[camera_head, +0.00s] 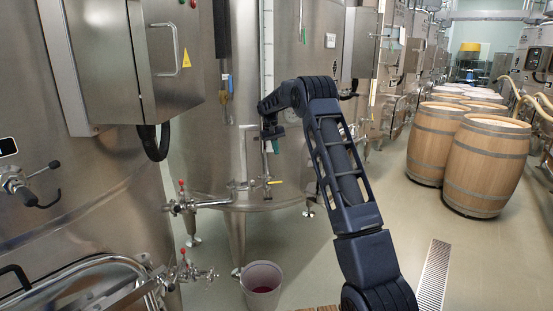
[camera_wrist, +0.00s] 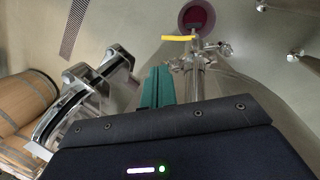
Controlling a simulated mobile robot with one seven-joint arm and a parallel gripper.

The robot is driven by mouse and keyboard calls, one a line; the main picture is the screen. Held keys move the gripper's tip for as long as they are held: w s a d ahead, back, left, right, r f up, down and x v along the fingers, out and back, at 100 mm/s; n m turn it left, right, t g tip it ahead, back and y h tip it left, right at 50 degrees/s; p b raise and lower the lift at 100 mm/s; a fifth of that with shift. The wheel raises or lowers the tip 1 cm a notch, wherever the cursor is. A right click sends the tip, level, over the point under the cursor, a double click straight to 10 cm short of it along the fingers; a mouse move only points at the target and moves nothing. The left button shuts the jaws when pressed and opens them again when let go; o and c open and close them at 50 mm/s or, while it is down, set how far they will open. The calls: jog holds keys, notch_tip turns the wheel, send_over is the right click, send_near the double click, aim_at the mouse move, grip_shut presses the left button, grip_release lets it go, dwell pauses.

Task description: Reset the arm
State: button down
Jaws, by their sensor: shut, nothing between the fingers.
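My arm reaches up and bends to the left in the head view, in front of a steel vat (camera_head: 205,150). My gripper (camera_head: 269,148) is at its end, pointing down, above a yellow-handled valve (camera_head: 272,183) on the vat's lower part. In the wrist view my gripper (camera_wrist: 157,86) shows as teal fingers close together, with nothing between them. The yellow-handled valve (camera_wrist: 178,38) lies beyond the fingertips. The gripper appears apart from it; the exact gap is hard to tell.
A bucket (camera_head: 262,281) with dark red liquid stands on the floor below the valve. Another steel vat with a control box (camera_head: 150,60) is close on the left. Wooden barrels (camera_head: 487,165) stand at the right. The floor between is open, with a drain grate (camera_head: 434,275).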

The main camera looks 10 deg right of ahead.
jog(key=s+d+r+t, duration=0.1)
jog(key=s+d+r, duration=0.2)
jog(key=s+r, duration=0.45)
jog(key=s+d+r+t+y, duration=0.15)
jog(key=s+r, duration=0.35)
jog(key=s, duration=0.5)
jog(key=s+d+r, duration=0.4)
jog(key=s+r, duration=0.2)
jog(key=s, duration=0.3)
jog(key=s+d+f+t, duration=0.1)
jog(key=s+f, duration=0.1)
jog(key=s, duration=0.9)
jog(key=s+d+f+m+t, duration=0.1)
jog(key=s+f, duration=0.2)
jog(key=s, duration=0.8)
jog(key=s+d+f+t, duration=0.1)
jog(key=s+f, duration=0.2)
jog(key=s, duration=0.8)
jog(key=shift+m+y, duration=0.35)
jog(key=shift+m, duration=0.05)
